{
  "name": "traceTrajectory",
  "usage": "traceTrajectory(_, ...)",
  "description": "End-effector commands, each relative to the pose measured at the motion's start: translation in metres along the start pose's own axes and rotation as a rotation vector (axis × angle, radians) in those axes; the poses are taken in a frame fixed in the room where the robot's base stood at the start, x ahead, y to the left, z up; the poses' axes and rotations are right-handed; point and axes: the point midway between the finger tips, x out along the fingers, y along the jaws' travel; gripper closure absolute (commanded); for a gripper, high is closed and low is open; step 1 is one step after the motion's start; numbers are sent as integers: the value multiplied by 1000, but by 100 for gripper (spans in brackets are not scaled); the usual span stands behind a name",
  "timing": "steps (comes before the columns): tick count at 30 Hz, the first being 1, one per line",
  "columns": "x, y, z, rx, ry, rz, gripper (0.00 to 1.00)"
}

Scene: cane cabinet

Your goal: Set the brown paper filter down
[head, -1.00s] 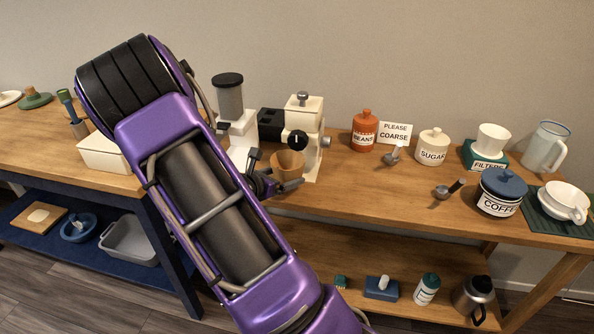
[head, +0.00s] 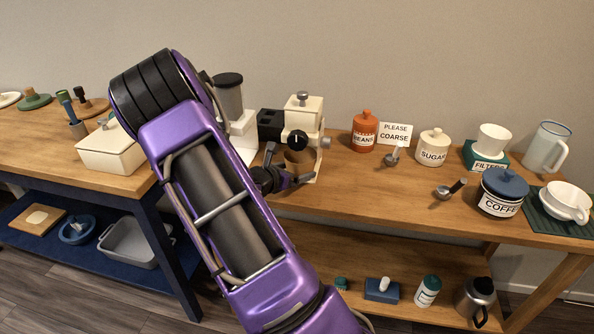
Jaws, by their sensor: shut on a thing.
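The brown paper filter (head: 299,158) shows as a small brown patch just beyond my gripper, in front of the cream machine with the black knob (head: 303,113). My gripper (head: 296,179) is shut on the filter, at the front of the machine. The filter's lower part and the exact grip are hidden or too small to make out. I cannot tell whether the filter touches the machine or the wooden counter (head: 385,200).
A grinder with a dark lid (head: 229,95) stands left of the machine, partly behind my arm. The orange beans jar (head: 365,131), a sign (head: 395,133), a scoop (head: 394,155) and the sugar jar (head: 433,147) stand to the right.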

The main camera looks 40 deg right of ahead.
Motion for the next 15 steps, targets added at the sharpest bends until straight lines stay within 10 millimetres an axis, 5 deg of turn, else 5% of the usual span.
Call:
traceTrajectory(12, -2, 0, 6, 0, 0, 0, 0)
traceTrajectory(15, -17, 1, 4, 0, 1, 2, 0)
